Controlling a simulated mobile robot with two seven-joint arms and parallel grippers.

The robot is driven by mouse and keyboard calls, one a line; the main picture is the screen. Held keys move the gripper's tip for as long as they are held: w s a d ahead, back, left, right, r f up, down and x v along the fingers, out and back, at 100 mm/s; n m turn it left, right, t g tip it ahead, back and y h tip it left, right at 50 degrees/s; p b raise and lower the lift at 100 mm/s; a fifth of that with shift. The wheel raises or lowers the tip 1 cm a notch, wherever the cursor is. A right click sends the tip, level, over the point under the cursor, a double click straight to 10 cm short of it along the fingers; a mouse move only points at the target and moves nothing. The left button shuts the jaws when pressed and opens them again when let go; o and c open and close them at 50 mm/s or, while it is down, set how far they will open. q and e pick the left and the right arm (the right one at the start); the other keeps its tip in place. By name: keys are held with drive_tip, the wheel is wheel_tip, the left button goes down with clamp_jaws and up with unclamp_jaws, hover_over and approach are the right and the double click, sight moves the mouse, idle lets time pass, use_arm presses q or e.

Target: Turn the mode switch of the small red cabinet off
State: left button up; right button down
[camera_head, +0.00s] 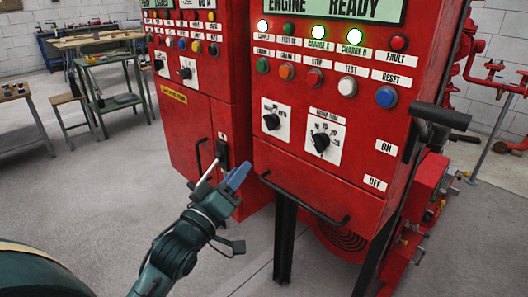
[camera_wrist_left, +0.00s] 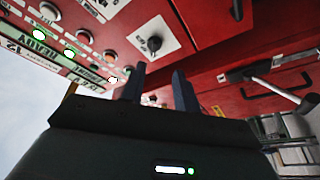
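Two red cabinets stand side by side in the head view. The left cabinet (camera_head: 187,125) looks farther off and carries two black rotary switches (camera_head: 186,72) on white plates. The right cabinet (camera_head: 350,182), marked ENGINE READY, has two black rotary knobs (camera_head: 271,121) on white plates. I cannot tell which switch is the mode switch. My left gripper (camera_head: 221,181) is open and empty in front of the cabinets, below the knobs. Its two fingers (camera_wrist_left: 159,88) stand apart in the left wrist view, with a black knob (camera_wrist_left: 154,44) beyond them. My right gripper is not in view.
The right cabinet has a black door handle (camera_head: 305,203) and a black lever (camera_head: 440,113) at its right edge by ON and OFF labels. Red pump parts (camera_head: 425,215) stand behind it. A green workbench (camera_head: 108,88) is at the back left.

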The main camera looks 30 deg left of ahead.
sight(267, 126)
use_arm(q)
drive_tip(key=shift+n+t, duration=0.3)
drive_tip(key=x, duration=0.9)
drive_tip(key=r+x, duration=0.1)
drive_tip(key=x, duration=0.3)
drive_tip(key=shift+w+a+r+p, duration=0.1)
drive_tip(key=shift+a+r+p, duration=0.05)
drive_tip(key=shift+a+p, duration=0.2)
drive_tip(key=shift+c, duration=0.3)
clamp_jaws()
